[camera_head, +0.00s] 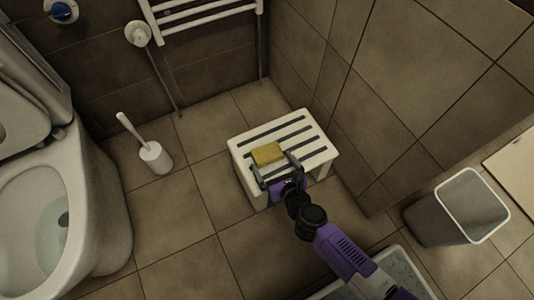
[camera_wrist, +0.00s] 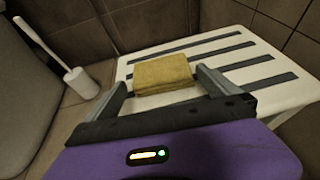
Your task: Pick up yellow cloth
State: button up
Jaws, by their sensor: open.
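The yellow cloth (camera_head: 267,153) is a small folded pad lying on the white slatted stool (camera_head: 302,123). In the wrist view the cloth (camera_wrist: 163,73) lies ahead of and between my two fingers, with the stool top (camera_wrist: 262,92) around it. My gripper (camera_head: 275,167) is open, with one finger on each side of the cloth's near edge. In the wrist view my gripper (camera_wrist: 162,84) shows nothing held. I cannot tell whether the fingers touch the cloth or the stool.
A toilet (camera_head: 88,215) stands at the left, with a toilet brush in a white holder (camera_head: 155,158) beside it. A grey bin (camera_head: 440,222) stands at the right. Tiled walls rise behind and to the right of the stool.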

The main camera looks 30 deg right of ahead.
aim_at(268, 154)
jog(key=shift+r+b+x, duration=0.1)
jog(key=shift+b+x, duration=0.25)
jog(key=shift+x, duration=1.05)
jog(key=shift+r+b+x, duration=0.15)
jog(key=shift+b+x, duration=0.15)
jog(key=shift+x, duration=1.1)
jog(key=c, duration=1)
jog(key=shift+r, duration=0.1)
